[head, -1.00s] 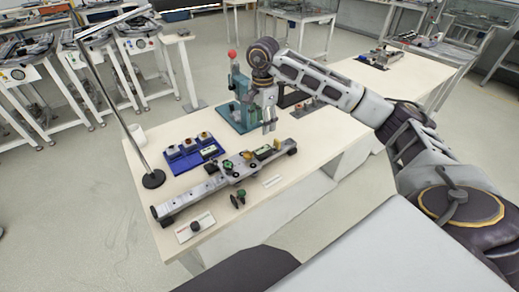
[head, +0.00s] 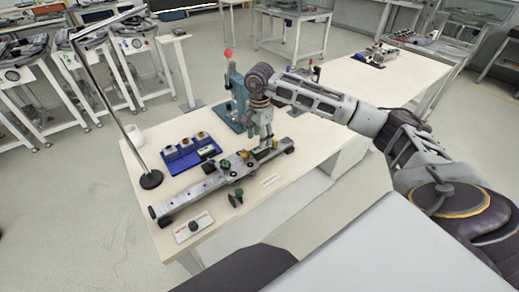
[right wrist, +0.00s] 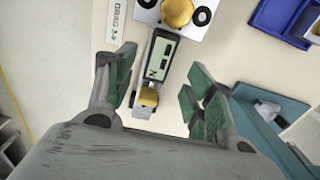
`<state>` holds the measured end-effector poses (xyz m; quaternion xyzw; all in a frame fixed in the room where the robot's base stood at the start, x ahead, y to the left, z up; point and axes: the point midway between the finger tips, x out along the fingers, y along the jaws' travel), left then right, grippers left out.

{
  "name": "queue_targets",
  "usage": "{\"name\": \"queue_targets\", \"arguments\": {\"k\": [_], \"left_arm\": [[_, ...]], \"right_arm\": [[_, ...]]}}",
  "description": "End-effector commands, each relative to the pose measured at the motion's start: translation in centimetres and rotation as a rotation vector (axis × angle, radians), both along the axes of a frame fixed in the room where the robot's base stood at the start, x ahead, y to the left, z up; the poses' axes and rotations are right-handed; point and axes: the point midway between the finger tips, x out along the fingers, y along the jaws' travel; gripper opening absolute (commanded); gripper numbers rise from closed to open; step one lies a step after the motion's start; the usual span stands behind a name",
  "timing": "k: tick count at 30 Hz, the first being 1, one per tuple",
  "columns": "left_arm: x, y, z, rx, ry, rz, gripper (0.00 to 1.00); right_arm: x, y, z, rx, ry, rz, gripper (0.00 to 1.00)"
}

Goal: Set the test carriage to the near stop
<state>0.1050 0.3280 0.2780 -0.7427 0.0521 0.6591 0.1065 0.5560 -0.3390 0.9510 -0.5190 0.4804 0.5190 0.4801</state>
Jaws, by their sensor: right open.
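A long grey rail (head: 187,199) lies along the table. Several small fittings sit on its right half, among them a yellow-topped part (head: 245,155) and a green knob (head: 225,164). I cannot tell for sure which is the test carriage or which fitting is the near stop. My right gripper (head: 267,141) points down over the rail's right part, open. In the right wrist view, its spread fingers (right wrist: 163,85) stand either side of a small block with a digital display (right wrist: 159,57) and a yellow piece; contact is not visible. My left gripper is out of view.
A blue tray (head: 176,168) with several small parts lies behind the rail. A teal press (head: 238,100) with a red knob stands behind the gripper. A lamp base (head: 151,180) stands at the left. A labelled white plate (head: 193,228) lies near the front edge.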

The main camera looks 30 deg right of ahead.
Motion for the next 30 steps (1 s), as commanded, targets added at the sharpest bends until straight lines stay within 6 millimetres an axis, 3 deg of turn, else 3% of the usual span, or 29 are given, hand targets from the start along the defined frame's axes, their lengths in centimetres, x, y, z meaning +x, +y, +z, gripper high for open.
{"name": "queue_targets", "arguments": {"k": [9, 15, 28, 30], "left_arm": [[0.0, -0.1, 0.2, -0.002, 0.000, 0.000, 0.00], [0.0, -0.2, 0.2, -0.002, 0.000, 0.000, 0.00], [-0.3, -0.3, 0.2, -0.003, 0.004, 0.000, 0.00], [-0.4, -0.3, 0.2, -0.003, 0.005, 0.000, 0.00]], "right_arm": [[-0.1, 0.0, -4.2, 0.001, 0.002, 0.001, 0.54], [0.0, 0.0, -6.0, 0.001, 0.001, 0.000, 0.54], [0.0, 0.0, -6.6, 0.001, 0.000, 0.000, 0.54], [0.0, 0.0, -6.6, 0.001, 0.000, 0.000, 0.47]]}}
